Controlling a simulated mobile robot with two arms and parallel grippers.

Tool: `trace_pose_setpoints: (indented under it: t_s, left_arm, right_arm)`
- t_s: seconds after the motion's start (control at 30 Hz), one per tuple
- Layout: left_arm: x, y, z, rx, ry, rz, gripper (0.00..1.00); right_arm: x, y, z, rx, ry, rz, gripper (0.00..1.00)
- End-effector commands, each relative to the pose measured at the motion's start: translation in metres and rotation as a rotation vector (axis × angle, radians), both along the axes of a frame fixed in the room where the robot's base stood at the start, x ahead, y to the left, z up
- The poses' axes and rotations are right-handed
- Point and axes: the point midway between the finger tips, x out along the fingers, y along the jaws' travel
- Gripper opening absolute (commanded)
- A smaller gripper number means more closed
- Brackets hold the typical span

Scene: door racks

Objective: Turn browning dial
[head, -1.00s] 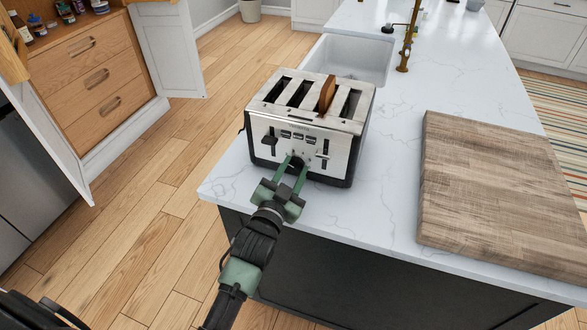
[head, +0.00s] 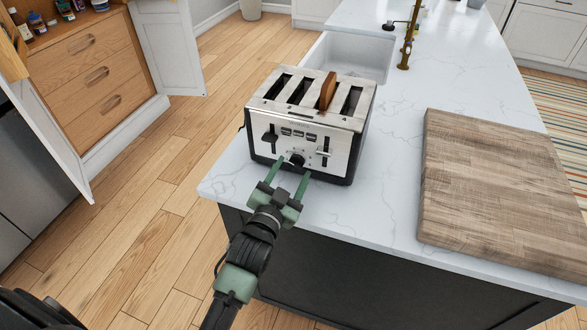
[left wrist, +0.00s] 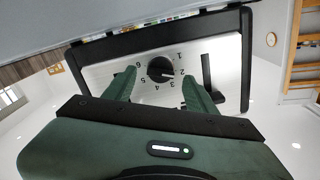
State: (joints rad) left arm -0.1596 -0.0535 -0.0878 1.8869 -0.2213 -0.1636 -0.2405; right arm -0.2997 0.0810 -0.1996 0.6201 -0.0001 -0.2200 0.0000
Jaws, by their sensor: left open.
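The silver and black toaster (head: 308,120) stands on the white island top, its front facing me. The round black browning dial (head: 297,160) sits low in the middle of that front. In the left wrist view the dial (left wrist: 160,68) has numbers around it, and its pointer mark seems to face the 2 or 3 side. My left gripper (head: 291,168) is open and empty, just in front of the dial. In the left wrist view its green fingers (left wrist: 160,88) lie to either side of the dial, apart from it. My right gripper is not in view.
A brown bread slice (head: 327,92) sticks up from one toaster slot. A wooden board (head: 490,190) lies to the right on the white countertop (head: 385,220). A white sink (head: 352,58) and a brass faucet (head: 406,48) are behind. The wooden floor at left is clear.

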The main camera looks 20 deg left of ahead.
Motion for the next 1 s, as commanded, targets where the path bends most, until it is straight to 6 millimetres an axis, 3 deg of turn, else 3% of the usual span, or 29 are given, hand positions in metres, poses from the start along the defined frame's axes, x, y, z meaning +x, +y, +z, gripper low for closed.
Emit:
trace_pose_setpoints:
  t_s: [0.2,0.37,1.0]
  left_arm:
    - [-0.039,0.002,-0.003,0.000,0.002,0.000,0.56]
    - [-0.056,0.002,-0.002,0.000,0.002,0.000,0.56]
    - [-0.059,0.002,-0.001,0.000,0.001,-0.001,0.56]
  right_arm:
    - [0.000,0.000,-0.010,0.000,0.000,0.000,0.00]
    - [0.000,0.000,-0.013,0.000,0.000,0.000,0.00]
    - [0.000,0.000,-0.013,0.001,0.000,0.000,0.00]
